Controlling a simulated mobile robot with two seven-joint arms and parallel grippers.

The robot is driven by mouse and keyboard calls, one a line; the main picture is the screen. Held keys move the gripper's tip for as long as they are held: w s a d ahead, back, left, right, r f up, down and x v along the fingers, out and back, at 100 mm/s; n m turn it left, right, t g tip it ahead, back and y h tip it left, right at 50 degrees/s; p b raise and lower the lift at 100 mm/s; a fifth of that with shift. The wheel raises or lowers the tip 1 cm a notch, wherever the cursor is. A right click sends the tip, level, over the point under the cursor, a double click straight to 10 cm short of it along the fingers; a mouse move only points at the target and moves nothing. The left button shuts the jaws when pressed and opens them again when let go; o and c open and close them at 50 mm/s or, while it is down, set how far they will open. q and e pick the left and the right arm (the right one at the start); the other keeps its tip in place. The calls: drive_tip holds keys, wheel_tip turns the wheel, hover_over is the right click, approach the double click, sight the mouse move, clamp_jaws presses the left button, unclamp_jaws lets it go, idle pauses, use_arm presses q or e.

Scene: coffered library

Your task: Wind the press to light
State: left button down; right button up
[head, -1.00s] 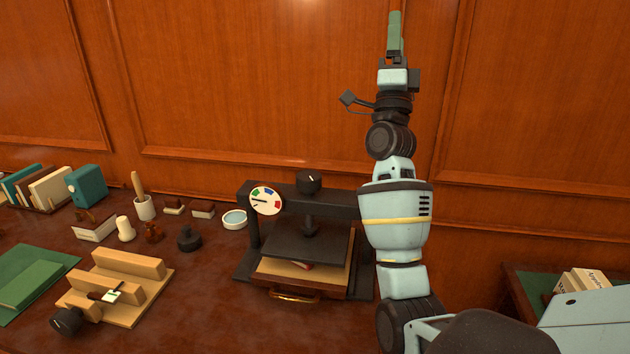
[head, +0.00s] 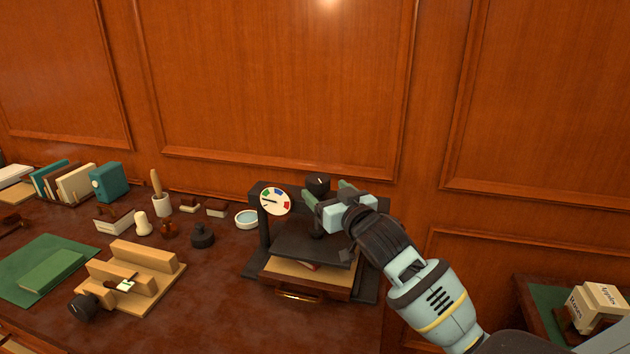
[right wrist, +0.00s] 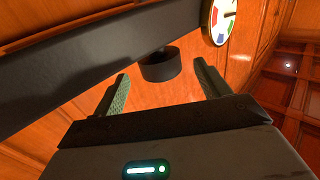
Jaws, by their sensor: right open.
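The black press (head: 290,238) stands on the desk, with a dark beam across its top and a dark plate over a tan board. Its round black knob (head: 318,183) sits on top of the beam. A dial (head: 275,201) with coloured sectors faces me at the beam's left; it also shows in the right wrist view (right wrist: 221,20). My right gripper (head: 326,192) is open near the knob. In the right wrist view, a black cylinder (right wrist: 161,66), likely the knob, lies ahead between the green fingers, with no contact visible. My left gripper is not in view.
A wooden jig (head: 135,278), a green book (head: 52,270), a black weight (head: 202,236) and a round glass (head: 247,218) lie left of the press. Books stand at the back left. A wood-panelled wall rises behind. A side table with boxes (head: 597,303) is at right.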

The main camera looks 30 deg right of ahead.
sight(314, 180)
drive_tip(key=shift+w+d, duration=0.2)
drive_tip(key=shift+w, duration=1.55)
drive_tip(key=shift+w+d, duration=0.2)
drive_tip(key=shift+w, duration=1.5)
